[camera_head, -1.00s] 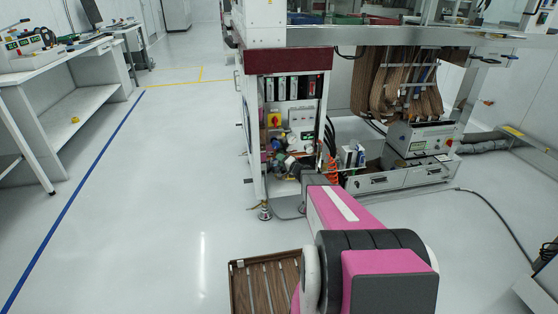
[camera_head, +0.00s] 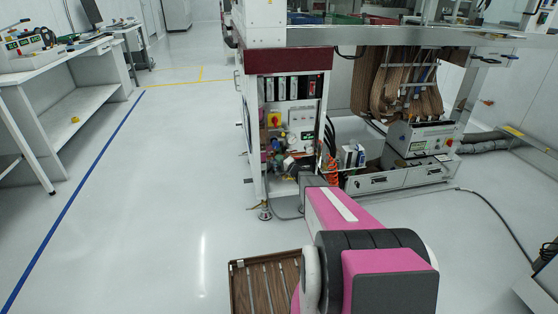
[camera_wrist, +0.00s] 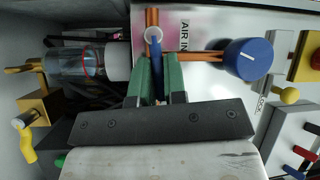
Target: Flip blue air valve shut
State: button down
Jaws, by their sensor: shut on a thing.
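The blue air valve lever (camera_wrist: 157,68) shows in the wrist view, below a round pale pivot on copper-coloured pipe (camera_wrist: 152,18). It points down in that picture, toward my gripper's palm, in line with the upright pipe. My gripper (camera_wrist: 158,72) has two green fingers, one on each side of the lever, and is shut on it. The lever's lower end is partly hidden between the fingers. An "AIR IN" label (camera_wrist: 185,34) is on the panel just right of the valve. In the head view my arm reaches into the open cabinet (camera_head: 262,150), and the lever is too small to make out.
In the wrist view a blue round knob (camera_wrist: 247,60) is close on the right, and a clear filter bowl (camera_wrist: 75,63) is on the left. A yellow brass fitting (camera_wrist: 32,108) is farther left. In the head view the floor (camera_head: 165,215) left of the cabinet is clear.

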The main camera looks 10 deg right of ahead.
jog(key=shift+f+m+t, duration=0.3)
jog(key=shift+m+t, duration=0.1)
jog(key=shift+m, duration=0.4)
jog(key=c, duration=1.2)
grip_release()
jog(key=v, duration=1.1)
jog(key=shift+w, duration=0.1)
